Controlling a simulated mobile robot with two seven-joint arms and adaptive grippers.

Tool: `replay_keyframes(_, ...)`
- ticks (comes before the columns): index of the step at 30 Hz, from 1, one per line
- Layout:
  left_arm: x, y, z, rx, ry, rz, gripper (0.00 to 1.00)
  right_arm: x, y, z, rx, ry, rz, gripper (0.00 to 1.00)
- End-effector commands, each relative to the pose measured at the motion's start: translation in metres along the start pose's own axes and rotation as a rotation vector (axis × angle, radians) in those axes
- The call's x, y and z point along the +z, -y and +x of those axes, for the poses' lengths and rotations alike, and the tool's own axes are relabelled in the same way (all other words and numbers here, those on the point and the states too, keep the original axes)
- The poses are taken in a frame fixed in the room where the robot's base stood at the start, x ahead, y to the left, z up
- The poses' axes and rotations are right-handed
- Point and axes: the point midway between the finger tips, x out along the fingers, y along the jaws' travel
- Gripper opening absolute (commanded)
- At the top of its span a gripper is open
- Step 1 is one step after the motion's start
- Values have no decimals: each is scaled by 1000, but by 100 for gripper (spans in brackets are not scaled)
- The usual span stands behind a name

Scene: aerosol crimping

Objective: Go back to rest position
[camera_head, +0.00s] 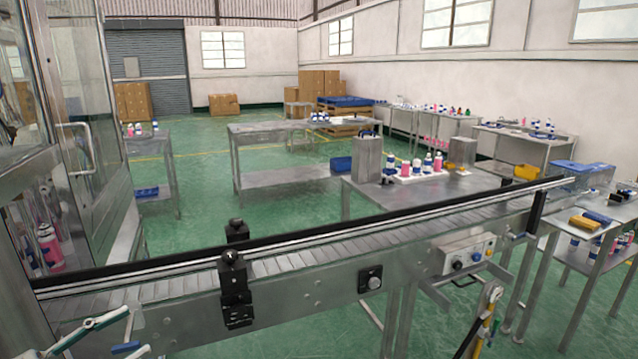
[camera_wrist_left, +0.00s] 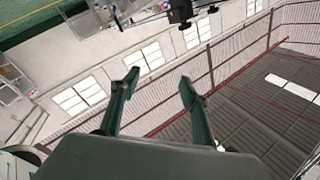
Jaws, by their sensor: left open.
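My left gripper (camera_head: 134,332) shows at the lower left corner of the head view, in front of the conveyor's near side. Its two fingers are spread with nothing between them. In the left wrist view the same gripper (camera_wrist_left: 159,84) has its fingers apart and empty, with the wall, windows and roof beyond them. My right gripper is in neither view. The conveyor (camera_head: 330,265) runs across the head view, and its visible belt is bare.
A black sensor bracket (camera_head: 234,285) stands on the conveyor's near rail. A control box (camera_head: 467,253) sits on its front side. A glass-doored machine (camera_head: 75,140) stands at the left. Tables with bottles, including a steel table (camera_head: 450,190), lie beyond the conveyor.

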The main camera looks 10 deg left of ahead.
Motion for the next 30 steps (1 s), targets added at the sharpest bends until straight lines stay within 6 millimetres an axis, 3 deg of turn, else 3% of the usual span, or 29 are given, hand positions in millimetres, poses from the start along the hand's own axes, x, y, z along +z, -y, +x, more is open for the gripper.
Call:
replay_keyframes(5,62,-12,-20,-115,144,-49,45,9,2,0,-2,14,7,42)
replay_keyframes(8,101,-29,-31,-172,237,-87,45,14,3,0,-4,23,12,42)
replay_keyframes(11,141,-59,-42,-220,341,-139,45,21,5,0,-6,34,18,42)
replay_keyframes(14,182,-105,-49,-252,457,-209,45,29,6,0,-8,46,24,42)
replay_keyframes(18,222,-192,-42,-246,607,-320,45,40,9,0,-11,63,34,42)
replay_keyframes(24,235,-306,-12,-166,735,-440,45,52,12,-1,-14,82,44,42)
replay_keyframes(27,232,-341,1,-127,764,-473,45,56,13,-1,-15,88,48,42)
replay_keyframes(30,228,-360,10,-104,778,-489,45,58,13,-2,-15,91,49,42)
